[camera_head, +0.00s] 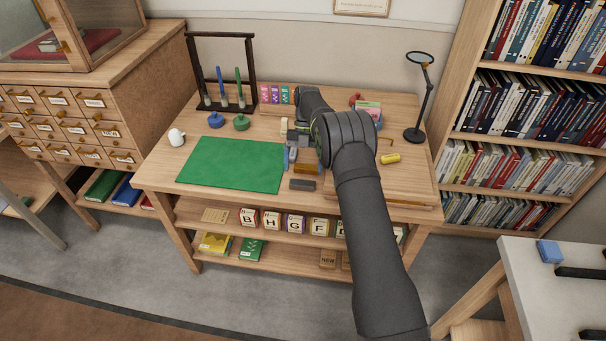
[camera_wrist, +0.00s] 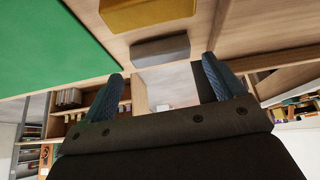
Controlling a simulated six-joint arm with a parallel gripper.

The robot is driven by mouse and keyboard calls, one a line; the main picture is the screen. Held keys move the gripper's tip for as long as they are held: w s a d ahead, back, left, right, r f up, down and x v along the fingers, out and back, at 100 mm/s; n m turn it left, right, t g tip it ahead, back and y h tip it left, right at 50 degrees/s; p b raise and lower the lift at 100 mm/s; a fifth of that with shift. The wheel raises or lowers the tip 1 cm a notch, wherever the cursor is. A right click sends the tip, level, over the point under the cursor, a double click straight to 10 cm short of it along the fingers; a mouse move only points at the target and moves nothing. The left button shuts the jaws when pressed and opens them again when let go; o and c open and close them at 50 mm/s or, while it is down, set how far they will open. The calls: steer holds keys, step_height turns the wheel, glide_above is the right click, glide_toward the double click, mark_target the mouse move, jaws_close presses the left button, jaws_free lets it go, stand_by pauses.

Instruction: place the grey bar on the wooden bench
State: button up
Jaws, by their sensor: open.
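The grey bar (camera_head: 302,184) lies on the wooden bench (camera_head: 240,190), near its front edge and just right of the green mat. It also shows in the wrist view (camera_wrist: 160,50), upper middle, beyond the gap between my fingertips. My gripper (camera_wrist: 163,70) is open with two blue fingers and nothing between them. In the head view my arm reaches over the bench from the front right and hides part of its middle. My gripper is close to the bar but apart from it.
An ochre block (camera_head: 308,169) lies just behind the grey bar. The green mat (camera_head: 232,163) covers the left front. A yellow cylinder (camera_head: 390,158) and a black lamp (camera_head: 415,134) are at the right. Blue and green knobbed pieces and a dark rack stand behind the mat.

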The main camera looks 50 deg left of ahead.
mark_target(303, 181)
steer(key=shift+v, duration=1.4)
steer(key=x, duration=0.8)
step_height(303, 181, up, 4)
steer(key=shift+f, duration=0.1)
steer(key=shift+r, duration=0.3)
steer(key=shift+w+d+r, duration=0.1)
steer(key=shift+w+r, duration=0.05)
